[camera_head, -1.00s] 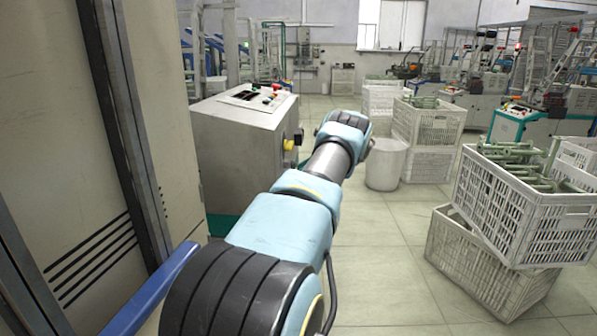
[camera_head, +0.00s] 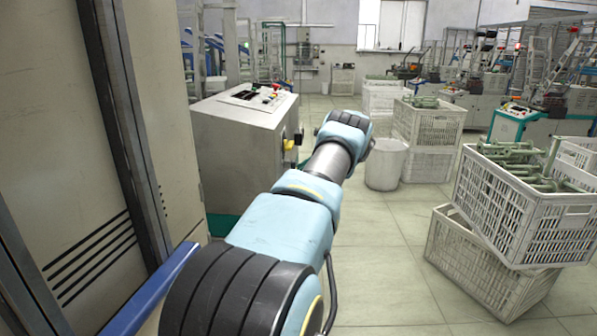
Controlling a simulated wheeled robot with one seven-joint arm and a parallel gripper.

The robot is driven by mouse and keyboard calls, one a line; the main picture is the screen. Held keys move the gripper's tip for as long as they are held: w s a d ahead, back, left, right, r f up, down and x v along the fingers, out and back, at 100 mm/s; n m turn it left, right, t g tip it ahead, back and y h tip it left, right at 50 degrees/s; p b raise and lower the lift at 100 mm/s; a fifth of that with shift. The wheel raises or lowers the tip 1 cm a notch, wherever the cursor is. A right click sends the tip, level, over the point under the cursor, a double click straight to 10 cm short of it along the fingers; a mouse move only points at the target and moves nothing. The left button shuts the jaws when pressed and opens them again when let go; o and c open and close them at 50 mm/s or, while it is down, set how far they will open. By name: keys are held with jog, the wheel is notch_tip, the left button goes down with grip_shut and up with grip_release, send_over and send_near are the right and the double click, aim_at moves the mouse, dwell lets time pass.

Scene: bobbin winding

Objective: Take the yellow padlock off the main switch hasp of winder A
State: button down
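A grey control cabinet (camera_head: 232,150) with a sloped panel of buttons on top stands left of centre. On its right side face is a small yellow thing (camera_head: 290,144), which may be the padlock or part of the switch; it is too small to tell, and no hasp can be made out. My blue and black arm reaches forward from the bottom, its far end just right of the cabinet. My gripper is not visible; it is hidden beyond the arm's end or out of sight.
A white bin (camera_head: 385,164) stands right of my arm's end. White crates with green rods (camera_head: 427,122) are stacked behind it, and tilted crates (camera_head: 487,262) stand at the right. A tall beige cabinet (camera_head: 75,140) is close on the left. The floor (camera_head: 385,240) between is clear.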

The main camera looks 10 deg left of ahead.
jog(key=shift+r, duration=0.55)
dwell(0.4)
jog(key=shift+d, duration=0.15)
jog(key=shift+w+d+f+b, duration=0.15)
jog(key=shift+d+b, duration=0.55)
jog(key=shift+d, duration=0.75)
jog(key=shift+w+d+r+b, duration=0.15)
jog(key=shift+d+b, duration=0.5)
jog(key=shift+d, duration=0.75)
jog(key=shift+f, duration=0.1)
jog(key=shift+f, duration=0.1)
